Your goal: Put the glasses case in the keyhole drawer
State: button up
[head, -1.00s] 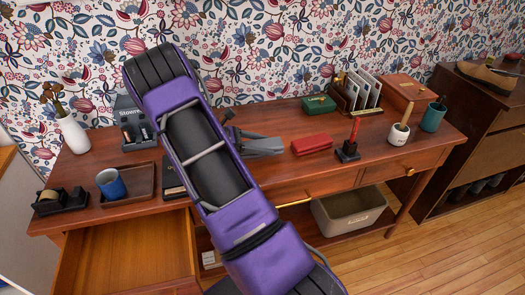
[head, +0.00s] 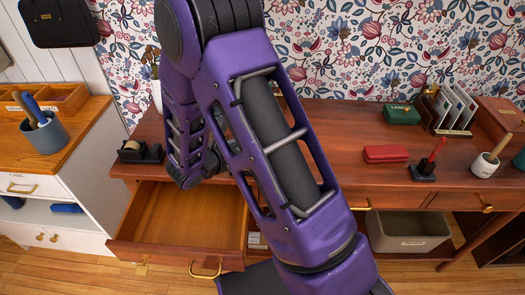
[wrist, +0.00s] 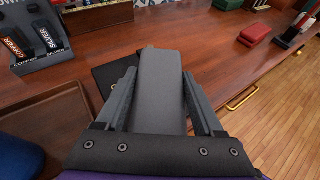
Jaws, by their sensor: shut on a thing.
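In the wrist view my gripper (wrist: 159,78) is shut on a long, smooth dark-grey case (wrist: 161,92), which looks like the glasses case. It points away from me between the two fingers, above the brown desk top. In the head view my arm hides the gripper and the case. An empty wooden drawer (head: 190,215) stands pulled out at the desk's left. Its front has a brass handle (head: 205,270) and a small brass piece (head: 141,266), perhaps the keyhole plate.
A tape dispenser (head: 140,152) sits at the desk's left end. A red case (head: 386,153), a green box (head: 402,113) and a letter rack (head: 452,108) stand right. A blue cup (wrist: 25,150) and a labelled stand (wrist: 38,38) are near the gripper. A white cabinet (head: 55,190) stands left.

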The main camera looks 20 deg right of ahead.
aim_at(211, 218)
jog(key=j+u, duration=0.1)
jog(key=j, duration=0.55)
jog(key=i+j+u, duration=0.1)
jog(key=j, duration=0.55)
jog(key=j+u, duration=0.1)
jog(key=j, duration=0.5)
